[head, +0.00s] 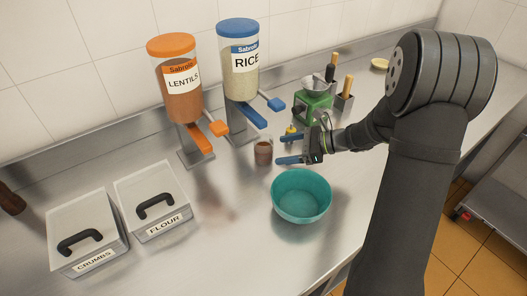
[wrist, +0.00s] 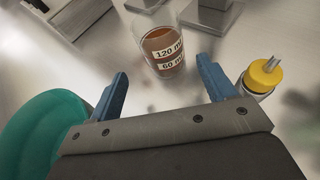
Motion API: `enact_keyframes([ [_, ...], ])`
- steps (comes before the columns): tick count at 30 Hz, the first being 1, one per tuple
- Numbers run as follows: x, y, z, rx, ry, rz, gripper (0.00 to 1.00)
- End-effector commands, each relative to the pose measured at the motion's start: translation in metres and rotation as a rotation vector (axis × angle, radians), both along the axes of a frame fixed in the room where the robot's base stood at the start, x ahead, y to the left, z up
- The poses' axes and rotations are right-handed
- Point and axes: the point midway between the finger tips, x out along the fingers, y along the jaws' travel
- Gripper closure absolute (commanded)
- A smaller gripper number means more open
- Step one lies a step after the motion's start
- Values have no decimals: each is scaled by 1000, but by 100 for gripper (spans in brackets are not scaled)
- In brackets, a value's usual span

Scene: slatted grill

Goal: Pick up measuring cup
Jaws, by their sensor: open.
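The measuring cup (head: 263,153) is a small clear cup with brown contents, standing upright on the steel counter in front of the dispensers. In the wrist view the cup (wrist: 163,52) shows labels reading 120 ml and 60 ml. My gripper (head: 289,149) is to the right of the cup in the head view, with its blue fingers pointing toward it. In the wrist view my gripper (wrist: 163,78) is open, and the cup stands just beyond the gap between the fingertips, not between the fingers.
A teal bowl (head: 301,204) stands close in front of my gripper. A yellow-capped bottle (wrist: 262,76) is near the right finger. Lentils (head: 182,105) and rice (head: 241,88) dispensers stand behind. Crumbs (head: 92,262) and flour (head: 165,226) bins are left. A green grinder (head: 313,106) is behind.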

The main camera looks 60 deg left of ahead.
Motion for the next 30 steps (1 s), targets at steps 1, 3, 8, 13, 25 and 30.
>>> enact_keyframes([
  [1, -8, 6, -4, -1, 1, 5, 24],
  [3, -15, 14, -8, -1, 1, 2, 24],
  [8, -23, 22, -13, -1, 0, 1, 24],
  [13, -28, 29, -18, -1, 0, 2, 24],
  [25, -53, 60, -38, -2, -1, 1, 24],
  [30, -52, 60, -38, -1, -1, 0, 28],
])
